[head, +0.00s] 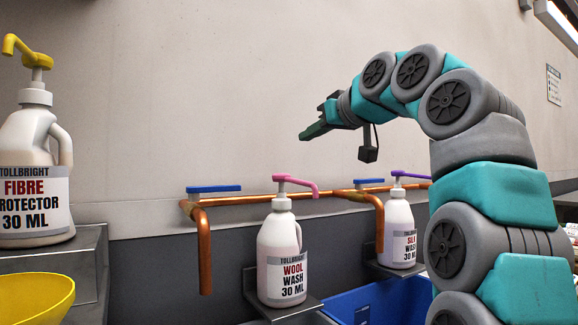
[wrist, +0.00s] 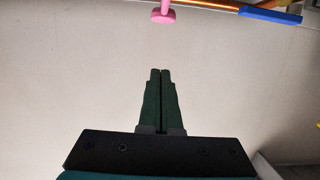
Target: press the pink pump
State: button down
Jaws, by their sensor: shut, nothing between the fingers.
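The pink pump (head: 293,184) stands on top of a white bottle (head: 281,252) labelled Wool Wash 30 ML, on a dark wall shelf. Its spout points right. In the wrist view the pink pump (wrist: 162,14) shows at the top edge, partly cut off, ahead of the fingertips. My gripper (head: 304,135) is shut and empty, above and slightly right of the pink pump in the head view, apart from it. In the wrist view the gripper's fingers (wrist: 160,72) lie together.
A copper pipe (head: 203,250) with blue handles runs behind the bottle. A purple-pump bottle (head: 399,232) stands to the right, a yellow-pump bottle (head: 35,175) to the left. A yellow bowl (head: 35,300) and a blue bin (head: 385,303) are below. The air above the pumps is free.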

jog(key=p, duration=0.2)
send_over(286, 176)
notch_tip(286, 176, down, 3)
jog(key=shift+f, duration=0.15)
jog(key=shift+s+f+b, duration=0.1)
jog(key=shift+f+b, duration=0.35)
jog(key=shift+b, duration=0.15)
jog(key=shift+f+b, duration=0.55)
jog(key=shift+f, duration=0.6)
jog(key=shift+f, duration=0.1)
